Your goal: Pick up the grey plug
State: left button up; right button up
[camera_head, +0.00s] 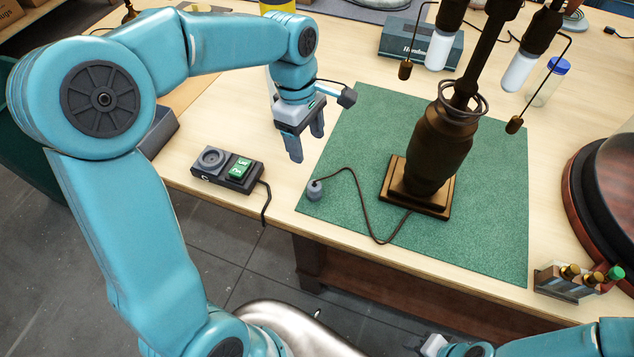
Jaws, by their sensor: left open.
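The grey plug (314,190) lies on the left front edge of the green mat (480,240), at the end of a dark cord (362,208) that runs to the lamp's base. The bronze lamp (438,150) stands upright on the mat. My left gripper (308,147) is open and empty, pointing down above the table by the mat's left edge, above and behind the plug in the picture. Nothing is between its fingers. Of my right arm only links show at the bottom right; a pale tip (434,345) is at the lower edge, and its jaws are not clear.
A small rack (566,283) and a round wooden base with a glass dome (590,195) stand at the right. A lidded jar (550,82) stands behind the lamp.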

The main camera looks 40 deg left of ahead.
pick_arm(q)
send_over(314, 184)
jog(key=f, duration=0.9)
jog(key=shift+s+a+f, duration=0.15)
jog(key=shift+s+f, duration=0.1)
jog(key=shift+f, duration=0.4)
jog(key=f, duration=0.2)
jog(key=f+p, duration=0.1)
jog(key=f, duration=0.2)
jog(key=shift+w+d+f+p, duration=0.15)
jog(key=shift+d+f+p, duration=0.1)
jog(key=shift+f+p, duration=0.05)
jog(key=c, duration=1.1)
